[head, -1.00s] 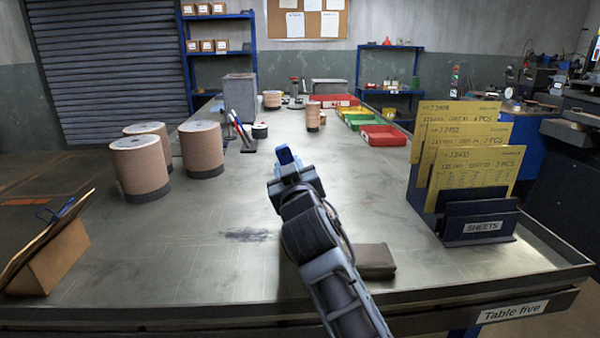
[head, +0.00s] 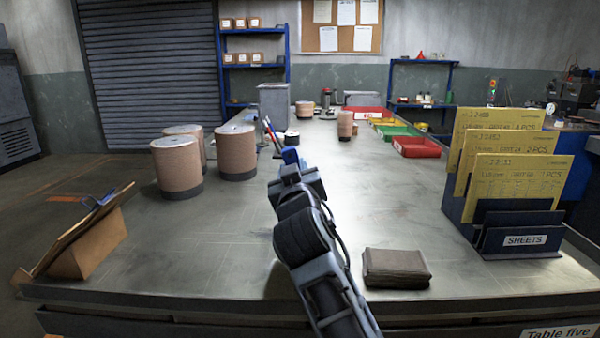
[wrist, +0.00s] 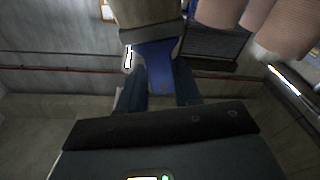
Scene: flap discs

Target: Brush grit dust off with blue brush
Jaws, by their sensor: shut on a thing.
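My gripper (head: 291,168) is shut on the blue brush and holds it above the middle of the table. In the wrist view my gripper (wrist: 159,92) has its two dark fingers on either side of the brush's blue handle (wrist: 155,58). A grey band and a tan bristle head lie beyond the handle. In the head view only a small blue part of the brush (head: 289,155) shows above the fingers. The dark dust patch on the table (head: 215,265) does not show now; my arm covers that area.
Tall disc stacks (head: 177,165) stand at the left, near a tilted clipboard stand (head: 85,245). A folded brown cloth (head: 396,268) lies right of my arm. A sheet rack (head: 520,237) stands at the right. A red tray (head: 417,147) is farther back. The left-centre tabletop is clear.

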